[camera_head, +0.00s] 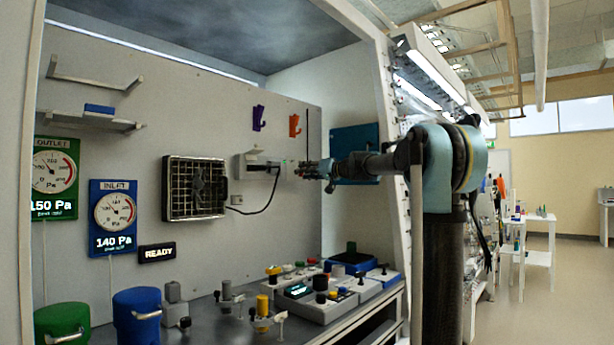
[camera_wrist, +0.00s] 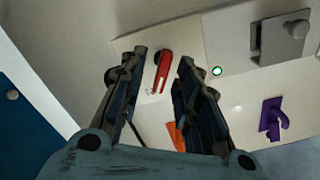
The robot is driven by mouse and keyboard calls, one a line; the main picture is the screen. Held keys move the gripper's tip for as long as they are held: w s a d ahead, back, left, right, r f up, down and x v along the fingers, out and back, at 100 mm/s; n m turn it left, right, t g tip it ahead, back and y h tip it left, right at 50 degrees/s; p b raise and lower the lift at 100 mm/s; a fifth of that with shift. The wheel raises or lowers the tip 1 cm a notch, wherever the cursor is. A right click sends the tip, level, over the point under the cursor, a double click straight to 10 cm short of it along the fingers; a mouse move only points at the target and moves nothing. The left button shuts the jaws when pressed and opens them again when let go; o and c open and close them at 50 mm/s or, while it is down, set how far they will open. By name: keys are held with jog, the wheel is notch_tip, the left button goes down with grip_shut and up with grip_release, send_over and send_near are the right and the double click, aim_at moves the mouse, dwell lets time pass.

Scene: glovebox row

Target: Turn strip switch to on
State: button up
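The strip switch is a red lever (camera_wrist: 163,70) on a pale panel in the wrist view, with small markings beside its lower end. My gripper (camera_wrist: 157,76) is open, with one dark finger on each side of the red lever. I cannot tell whether either finger touches it. A small lit green lamp (camera_wrist: 216,71) is to the right of the fingers. In the head view, my gripper (camera_head: 303,170) is at the right end of the pale wall-mounted strip (camera_head: 247,168). The red lever cannot be made out there.
A purple hook (camera_head: 258,118) and an orange hook (camera_head: 294,125) are on the back wall above the strip. A black cable (camera_head: 262,207) hangs below it. A grille (camera_head: 194,188) is to the left. Knobs and devices crowd the bench (camera_head: 225,321) below.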

grip_shut()
jog(key=shift+n, duration=0.3)
jog(key=shift+s+n, duration=0.1)
jog(key=shift+n, duration=2.5)
grip_release()
